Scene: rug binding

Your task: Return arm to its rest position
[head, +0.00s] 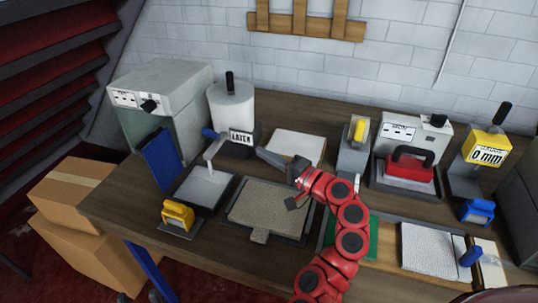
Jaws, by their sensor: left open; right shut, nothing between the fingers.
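My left arm, red with dark joints, reaches up from the bottom of the head view to the middle of the bench. Its dark gripper (293,187) is open and I see nothing held in it. It is over the right side of a tan woven rug piece (265,207) in a dark tray; how high above it I cannot tell. A grey bar (272,159) lies just beyond the gripper; whether they touch is unclear. A dark red edge at the bottom right corner may be my other arm; my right gripper is not in view.
A green mat (362,238) lies beside my arm. Cardboard boxes (75,205) stand left.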

